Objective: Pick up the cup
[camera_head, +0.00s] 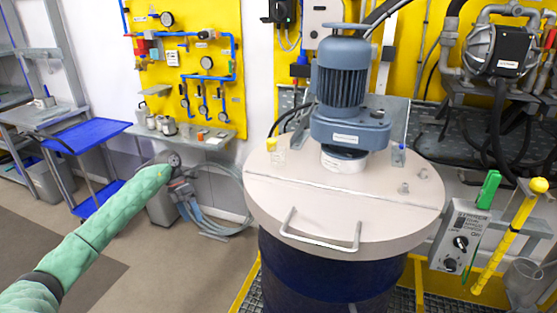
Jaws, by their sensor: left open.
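Small metallic cup-like containers (168,126) stand on the narrow grey wall shelf (213,140) below the yellow panel; I cannot tell which of them is the task's cup. Another grey cup-shaped vessel (524,272) shows at the lower right edge, partly cut off. My left arm comes in from the left in a green sleeve. My left gripper (184,190) is open, in front of and below the shelf, left of the drum, and apart from the containers in the picture. It appears empty. My right gripper is out of view.
A large dark blue drum (330,272) with a beige lid, a handle and a blue motor (342,75) fills the middle. A blue-tray cart (92,136) stands left. Hoses (222,205) hang behind my left gripper. A control box (459,242) stands right. Floor at lower left is open.

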